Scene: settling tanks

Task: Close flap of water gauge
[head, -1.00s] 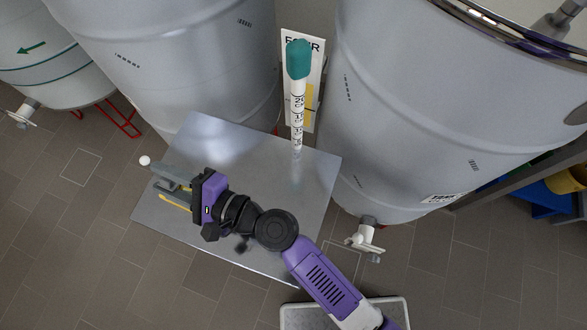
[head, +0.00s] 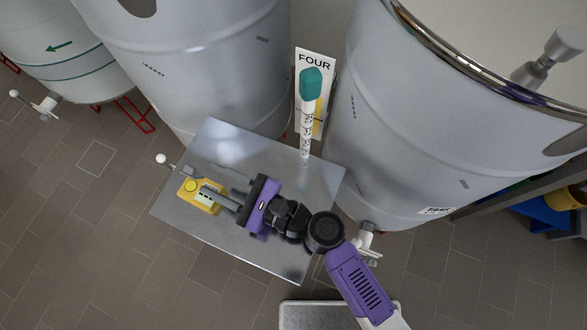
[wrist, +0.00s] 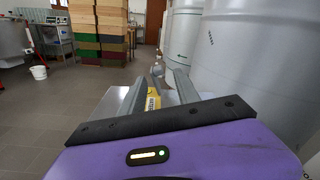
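A small yellow device (head: 187,198) with a round yellow button and a pale panel, possibly the water gauge, lies near the left end of the metal table (head: 270,245). A flap cannot be made out clearly. My gripper (head: 218,190) reaches from the right, its grey fingers over or beside the device and partly hiding it. In the wrist view, the fingers of my gripper (wrist: 158,85) are apart, and part of the yellow device (wrist: 153,96) shows between them. Whether they touch it cannot be told.
A graduated white tube with a teal cap (head: 311,85) stands at the table's back edge by a sign (head: 315,60) reading FOUR. Large drums (head: 210,70) close in the back and the right (head: 400,130). A white-ball tap handle (head: 161,158) is near the table's left corner.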

